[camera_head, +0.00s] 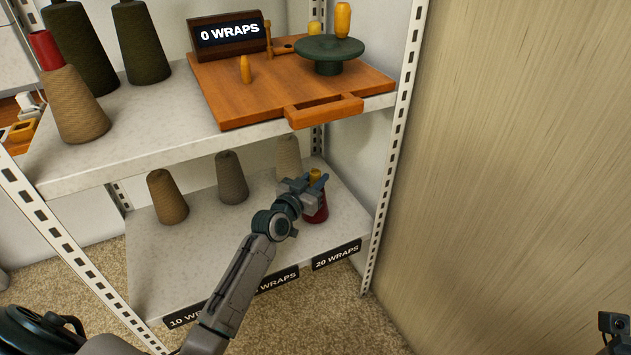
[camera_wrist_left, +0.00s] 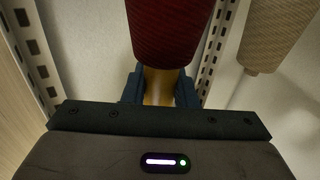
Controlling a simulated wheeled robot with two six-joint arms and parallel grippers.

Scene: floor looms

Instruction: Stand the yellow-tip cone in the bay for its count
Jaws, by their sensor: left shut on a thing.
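The yellow-tip cone (camera_head: 317,210) is dark red and stands roughly upright at the right end of the lower shelf (camera_head: 185,265), behind the "20 WRAPS" label (camera_head: 337,255). My left gripper (camera_head: 309,183) is shut on its yellow tip (camera_head: 315,174). In the left wrist view the jaws (camera_wrist_left: 158,88) close on the yellow tip, with the red body (camera_wrist_left: 170,30) beyond. I cannot tell whether its base touches the shelf. A "10 WRAPS" label (camera_head: 186,316) and a partly hidden middle label (camera_head: 283,280) mark the other bays.
Tan (camera_head: 167,197), grey (camera_head: 231,178) and pale (camera_head: 288,156) cones stand along the lower shelf's back. Above, a "0 WRAPS" display (camera_head: 229,33) stands on a wooden board (camera_head: 225,105) with a green turntable (camera_head: 328,48). A red-tip cone (camera_head: 75,105) stands left. A post (camera_head: 392,150) bounds the right.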

